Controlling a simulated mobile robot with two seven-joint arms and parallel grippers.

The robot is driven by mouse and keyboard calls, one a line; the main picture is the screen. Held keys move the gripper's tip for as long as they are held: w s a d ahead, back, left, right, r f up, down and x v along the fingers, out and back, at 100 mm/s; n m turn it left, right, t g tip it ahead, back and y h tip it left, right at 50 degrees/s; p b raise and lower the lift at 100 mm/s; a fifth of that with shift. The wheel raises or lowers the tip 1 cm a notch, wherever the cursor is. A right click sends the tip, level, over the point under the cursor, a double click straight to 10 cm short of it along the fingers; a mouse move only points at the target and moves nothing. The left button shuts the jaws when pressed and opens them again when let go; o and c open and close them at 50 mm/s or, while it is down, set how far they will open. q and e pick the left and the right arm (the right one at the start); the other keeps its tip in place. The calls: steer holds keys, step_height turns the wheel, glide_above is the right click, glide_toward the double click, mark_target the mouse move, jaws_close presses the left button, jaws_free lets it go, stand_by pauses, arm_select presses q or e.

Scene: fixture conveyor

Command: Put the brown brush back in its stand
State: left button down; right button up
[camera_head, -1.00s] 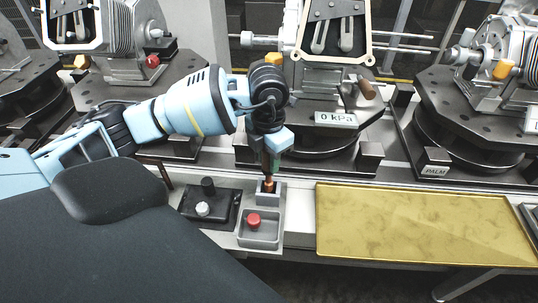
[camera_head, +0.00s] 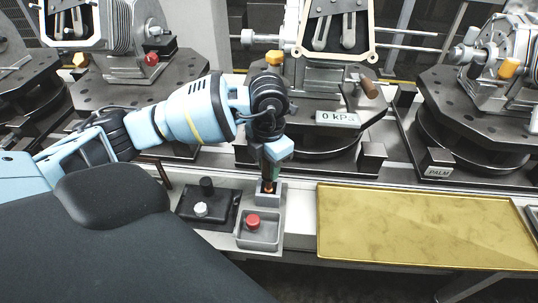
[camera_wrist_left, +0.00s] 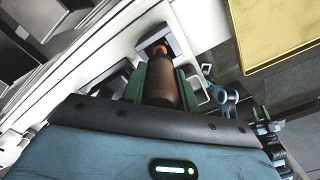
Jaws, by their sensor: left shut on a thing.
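My left gripper (camera_head: 270,163) points down over the small grey stand (camera_head: 269,199). It is shut on the brown brush, whose copper-orange lower part (camera_head: 268,186) shows just at the stand's opening. In the left wrist view the brown handle (camera_wrist_left: 160,85) lies between the green fingers of the left gripper (camera_wrist_left: 161,88). The brush's orange end meets the grey stand (camera_wrist_left: 176,44) there; its lowest part is hidden inside the opening. The brush looks nearly upright. My right gripper is not in view.
A grey tray (camera_head: 270,238) with a red knob (camera_head: 253,221) adjoins the stand in front. A black box (camera_head: 218,207) with a pale knob is to the left. A gold tray (camera_head: 420,225) lies to the right. Machine fixtures (camera_head: 325,130) stand behind.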

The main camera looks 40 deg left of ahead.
arm_select(q)
steer(key=shift+f+b, duration=0.35)
steer(key=shift+f, duration=0.4)
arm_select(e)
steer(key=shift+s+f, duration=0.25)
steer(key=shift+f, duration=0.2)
arm_select(q)
steer(key=c, duration=1)
jaws_free()
step_height(320, 180, up, 7)
steer(key=shift+r, duration=0.4)
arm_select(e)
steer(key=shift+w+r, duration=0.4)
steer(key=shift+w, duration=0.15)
